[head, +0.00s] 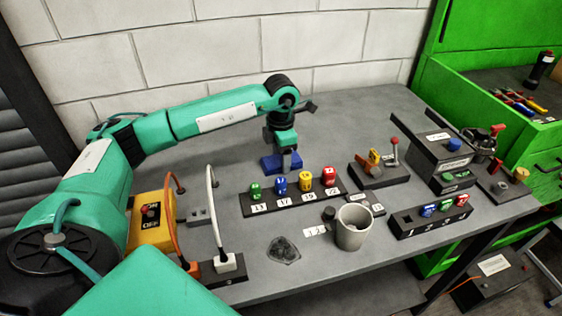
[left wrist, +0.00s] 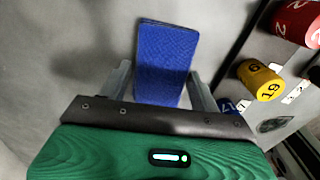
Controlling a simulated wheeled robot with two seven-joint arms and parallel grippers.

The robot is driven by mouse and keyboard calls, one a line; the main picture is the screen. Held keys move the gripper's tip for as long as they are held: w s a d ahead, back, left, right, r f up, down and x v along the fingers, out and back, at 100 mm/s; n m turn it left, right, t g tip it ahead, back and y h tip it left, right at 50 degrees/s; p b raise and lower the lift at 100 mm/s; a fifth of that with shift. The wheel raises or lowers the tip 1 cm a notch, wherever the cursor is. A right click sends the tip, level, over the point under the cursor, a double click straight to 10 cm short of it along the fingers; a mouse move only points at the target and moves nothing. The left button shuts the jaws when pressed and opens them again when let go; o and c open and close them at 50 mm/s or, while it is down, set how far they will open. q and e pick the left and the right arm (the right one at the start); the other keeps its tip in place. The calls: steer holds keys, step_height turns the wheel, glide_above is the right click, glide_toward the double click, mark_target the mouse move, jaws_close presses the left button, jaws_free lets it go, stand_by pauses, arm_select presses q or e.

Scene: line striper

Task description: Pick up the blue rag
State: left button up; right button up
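The blue rag (head: 268,164) lies on the grey workbench (head: 330,115), toward the back near the white wall. My left gripper (head: 286,158) points down over it and hides part of it. In the left wrist view the rag (left wrist: 166,45) is a blue textured rectangle between the two fingers of my left gripper (left wrist: 160,76). The fingers are spread, one along each side of the rag. I cannot tell how far they are above the bench. My right gripper is not in view.
A black rack (head: 290,203) with several coloured numbered plugs stands just in front of the rag. A grey cup (head: 353,228) and a second rack (head: 430,220) are farther right. A yellow box (head: 152,222) and cables stand at left.

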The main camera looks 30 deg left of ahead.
arm_select(q)
steer(key=c, duration=0.5)
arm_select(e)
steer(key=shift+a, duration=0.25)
arm_select(q)
steer(key=shift+r, duration=0.55)
step_height(320, 180, up, 19)
steer(key=shift+b, duration=0.4)
steer(key=shift+o, duration=0.4)
steer(key=shift+d+f, duration=0.1)
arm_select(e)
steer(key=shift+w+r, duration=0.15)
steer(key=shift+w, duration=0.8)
